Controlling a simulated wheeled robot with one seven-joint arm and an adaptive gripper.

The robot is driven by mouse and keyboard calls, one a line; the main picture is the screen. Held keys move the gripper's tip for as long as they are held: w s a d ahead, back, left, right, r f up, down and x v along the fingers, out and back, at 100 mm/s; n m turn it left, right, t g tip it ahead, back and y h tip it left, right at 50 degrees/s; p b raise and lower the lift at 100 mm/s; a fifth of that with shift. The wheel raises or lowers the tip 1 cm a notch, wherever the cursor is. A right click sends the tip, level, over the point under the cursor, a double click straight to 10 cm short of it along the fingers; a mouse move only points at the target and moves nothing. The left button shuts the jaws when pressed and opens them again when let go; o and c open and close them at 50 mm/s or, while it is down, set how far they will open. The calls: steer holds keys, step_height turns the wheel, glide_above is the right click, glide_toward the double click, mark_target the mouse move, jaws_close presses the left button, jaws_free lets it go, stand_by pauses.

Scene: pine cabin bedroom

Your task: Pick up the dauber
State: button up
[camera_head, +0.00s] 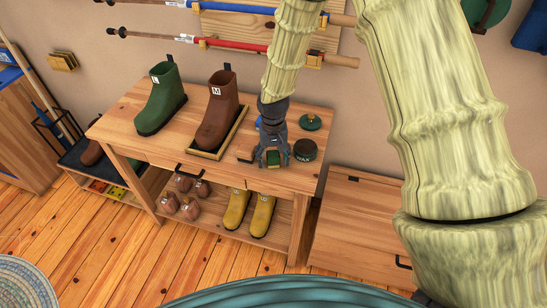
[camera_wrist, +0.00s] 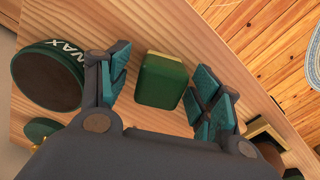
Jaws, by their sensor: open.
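A small dark-green block with rounded edges and a tan end face, which I take to be the dauber (camera_wrist: 162,82), sits on the wooden bench top. In the head view the dauber (camera_head: 273,159) shows between my fingertips, partly hidden by them. My gripper (camera_head: 272,156) is open and points down over it. In the wrist view my gripper (camera_wrist: 160,92) has teal finger pads on both sides of the block, with visible gaps to it.
A dark tin lettered WAX (camera_wrist: 50,75) stands close beside one finger; the tin (camera_head: 305,151) is right of my gripper in the head view. A green lid (camera_head: 311,122) lies behind it. A brown boot (camera_head: 217,110) on a tray and a green boot (camera_head: 161,98) stand left.

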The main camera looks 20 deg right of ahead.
mark_target(273, 153)
steer(key=shift+f, duration=0.2)
steer(key=shift+c, duration=0.4)
steer(key=c, duration=1.1)
steer(key=shift+c, duration=0.2)
steer(key=shift+r+b, duration=0.4)
steer(key=shift+r, duration=0.4)
step_height(273, 153, up, 2)
steer(key=shift+w+r+b, duration=0.1)
steer(key=shift+b, duration=0.3)
steer(key=s+a+b, duration=0.1)
steer(key=s+a, duration=0.3)
steer(key=s, duration=0.3)
steer(key=s+a+r+b, duration=0.1)
steer(key=s+a+b, duration=0.1)
steer(key=s+a, duration=0.2)
steer(key=s, duration=0.3)
steer(key=shift+a+r, duration=0.15)
